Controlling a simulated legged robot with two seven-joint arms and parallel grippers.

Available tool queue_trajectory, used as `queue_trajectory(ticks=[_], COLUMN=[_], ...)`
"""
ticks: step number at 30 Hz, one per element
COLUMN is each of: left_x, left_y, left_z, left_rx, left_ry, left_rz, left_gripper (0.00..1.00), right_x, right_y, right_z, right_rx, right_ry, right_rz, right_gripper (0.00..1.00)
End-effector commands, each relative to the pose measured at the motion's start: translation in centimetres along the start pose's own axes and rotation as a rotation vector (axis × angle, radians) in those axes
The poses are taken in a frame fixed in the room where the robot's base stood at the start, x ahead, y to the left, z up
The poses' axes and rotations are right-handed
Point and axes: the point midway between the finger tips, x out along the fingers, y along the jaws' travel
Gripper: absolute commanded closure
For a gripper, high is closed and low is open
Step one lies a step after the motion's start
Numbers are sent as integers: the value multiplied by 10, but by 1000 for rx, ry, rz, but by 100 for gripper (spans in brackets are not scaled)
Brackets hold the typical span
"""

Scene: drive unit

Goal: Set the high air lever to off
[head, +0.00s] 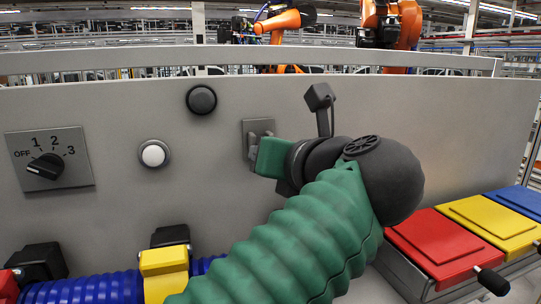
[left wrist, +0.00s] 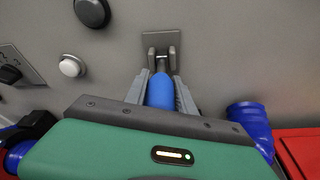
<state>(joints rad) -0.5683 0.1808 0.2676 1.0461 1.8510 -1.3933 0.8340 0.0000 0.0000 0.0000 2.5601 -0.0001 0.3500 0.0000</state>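The air lever shows in the left wrist view as a blue handle (left wrist: 160,92) on a small metal bracket fixed to a grey wall plate (left wrist: 157,40). The handle points out from the panel toward the wrist camera. My left gripper (left wrist: 160,78) has one finger on each side of the handle, seemingly touching it. In the head view the plate (head: 258,126) shows above my left gripper (head: 252,152), whose green body hides the handle. My right gripper is not in view.
The grey panel carries a rotary switch (head: 46,168) at the left, a white button (head: 153,155) and a black knob (head: 201,100). A blue hose with a yellow connector (head: 164,262) runs below. Red (head: 436,240) and yellow (head: 490,218) lidded boxes stand at the right.

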Motion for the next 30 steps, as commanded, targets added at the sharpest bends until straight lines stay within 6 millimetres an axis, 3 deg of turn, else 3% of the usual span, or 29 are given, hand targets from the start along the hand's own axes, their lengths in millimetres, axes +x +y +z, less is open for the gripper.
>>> queue_trajectory(ticks=[5, 13, 17, 25, 30], left_x=[0, -2, -14, -86, -133], left_y=[-2, 0, -2, -5, -5], left_z=[-1, 0, -2, -3, 0], left_rx=[3, 2, 1, 2, 4], left_ry=[1, -2, -4, -1, 0], left_rz=[-1, 0, -2, -9, -7], left_gripper=[49, 49, 49, 49, 49], right_x=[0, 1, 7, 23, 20], right_y=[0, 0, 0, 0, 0], right_z=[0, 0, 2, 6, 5], right_rx=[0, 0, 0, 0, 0], right_ry=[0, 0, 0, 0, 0], right_rz=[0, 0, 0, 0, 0], right_gripper=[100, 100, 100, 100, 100])
